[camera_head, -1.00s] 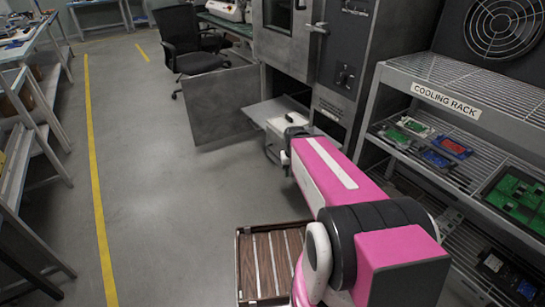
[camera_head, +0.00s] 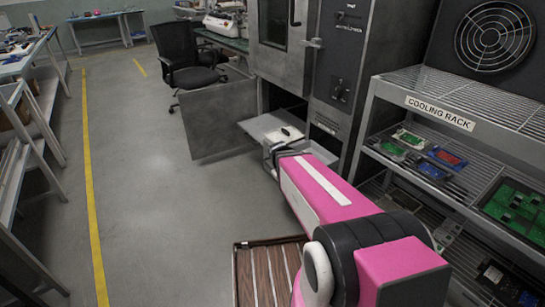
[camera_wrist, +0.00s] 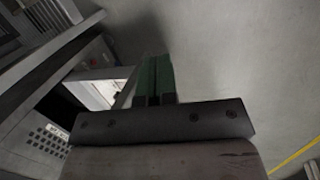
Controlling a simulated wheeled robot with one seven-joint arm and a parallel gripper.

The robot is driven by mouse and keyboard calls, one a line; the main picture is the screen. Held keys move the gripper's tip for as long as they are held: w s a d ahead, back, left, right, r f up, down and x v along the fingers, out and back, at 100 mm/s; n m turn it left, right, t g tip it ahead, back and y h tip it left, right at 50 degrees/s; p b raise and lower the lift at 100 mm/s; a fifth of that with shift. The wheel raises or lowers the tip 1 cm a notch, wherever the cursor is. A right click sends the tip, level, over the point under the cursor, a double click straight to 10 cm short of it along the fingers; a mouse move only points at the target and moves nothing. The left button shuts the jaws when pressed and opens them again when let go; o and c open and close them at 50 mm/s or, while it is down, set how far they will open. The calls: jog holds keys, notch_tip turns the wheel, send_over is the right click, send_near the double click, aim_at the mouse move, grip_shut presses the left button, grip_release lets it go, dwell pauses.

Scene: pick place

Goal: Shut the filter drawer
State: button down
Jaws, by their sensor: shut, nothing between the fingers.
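The filter drawer (camera_head: 258,125) is a pale, flat tray pulled out of the low opening of the grey oven cabinet. My gripper (camera_head: 269,168) is at the drawer's near side, low in front of the cabinet; my wrist hides part of that area. In the wrist view my gripper's green fingers (camera_wrist: 155,76) are together with nothing between them. A pale part of the drawer (camera_wrist: 107,90) shows just left of the fingers. Whether the fingers touch it I cannot tell.
An open grey cabinet door (camera_head: 220,118) stands left of the drawer. The cooling rack (camera_head: 440,112) with circuit boards is close on the right. A black chair (camera_head: 190,60) is behind the door. The floor (camera_head: 150,200) on the left is clear.

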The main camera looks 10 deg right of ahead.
jog(key=w+a+f+n+t+h, duration=0.25)
jog(key=w+a+n+h, duration=0.25)
jog(key=w+n+h, duration=0.5)
jog(key=w+a+n+t+h, duration=0.3)
jog(key=w+a+n+t, duration=0.3)
jog(key=w+a+n, duration=0.4)
jog(key=r+x, duration=0.1)
jog(key=x, duration=1.1)
jog(key=shift+w+d+m, duration=0.25)
jog(key=shift+w+m, duration=0.15)
jog(key=shift+w, duration=0.05)
jog(key=shift+d, duration=0.1)
jog(key=x, duration=3.2)
jog(key=shift+d, duration=0.35)
jog(key=shift+d+r, duration=0.1)
jog(key=shift+r, duration=0.1)
